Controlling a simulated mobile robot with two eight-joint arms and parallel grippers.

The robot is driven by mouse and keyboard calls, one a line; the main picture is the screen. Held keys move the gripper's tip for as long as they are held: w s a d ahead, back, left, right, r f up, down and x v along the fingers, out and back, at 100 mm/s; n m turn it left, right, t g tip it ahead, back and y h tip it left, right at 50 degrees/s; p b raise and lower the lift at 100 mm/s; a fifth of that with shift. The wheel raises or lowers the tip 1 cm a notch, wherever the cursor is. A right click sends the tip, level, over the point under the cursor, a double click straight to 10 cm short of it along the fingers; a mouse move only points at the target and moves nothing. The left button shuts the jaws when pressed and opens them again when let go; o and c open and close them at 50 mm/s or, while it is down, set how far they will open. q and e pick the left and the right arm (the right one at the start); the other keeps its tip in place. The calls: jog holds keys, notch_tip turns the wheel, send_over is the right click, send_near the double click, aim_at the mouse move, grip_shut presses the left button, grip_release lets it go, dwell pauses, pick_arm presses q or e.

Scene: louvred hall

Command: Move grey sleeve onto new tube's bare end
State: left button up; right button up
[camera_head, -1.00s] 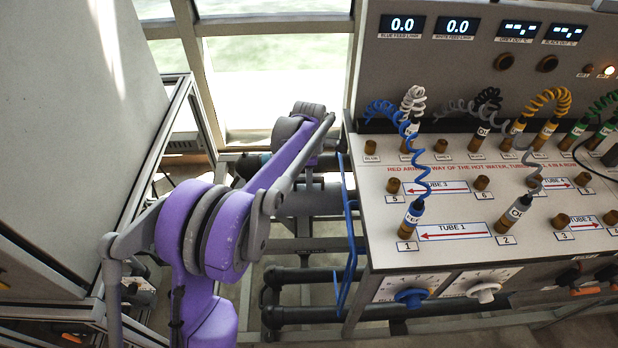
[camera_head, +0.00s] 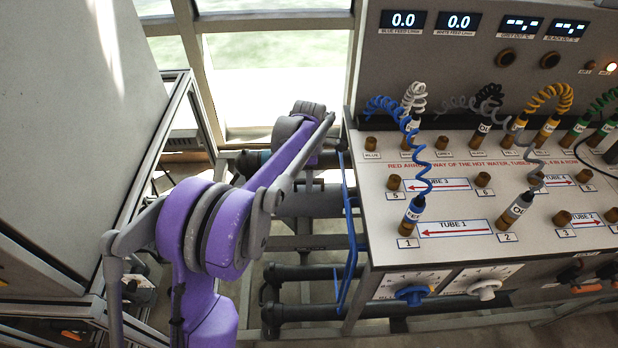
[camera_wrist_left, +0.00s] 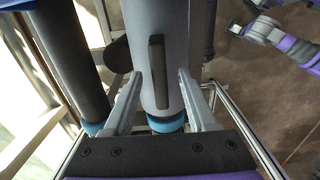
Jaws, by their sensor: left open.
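In the left wrist view, a thick grey sleeve (camera_wrist_left: 155,35) with a dark raised bar along it runs between my left gripper's fingers. A blue ring (camera_wrist_left: 166,123) shows at its near end. My left gripper (camera_wrist_left: 160,73) is open, one finger on each side of the sleeve; I cannot tell if they touch it. In the head view, a thick grey cylinder (camera_head: 312,203) lies level beside the bench, below my purple arm. My gripper's fingers are hidden there. I cannot tell which pipe is the new tube; its bare end is not clear. My right gripper is not in view.
A dark pipe (camera_wrist_left: 72,60) runs left of the sleeve. The bench panel (camera_head: 385,236) with coiled leads and plugs stands right; a blue bent rail (camera_head: 350,235) edges it. Dark lower pipes (camera_head: 310,273) run beneath. A grey cabinet (camera_head: 70,130) stands left.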

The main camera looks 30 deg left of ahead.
pick_arm(q)
notch_tip(320, 180, up, 7)
jog(key=p, duration=0.4)
dwell(0.4)
notch_tip(320, 180, up, 11)
jog(key=p, duration=0.1)
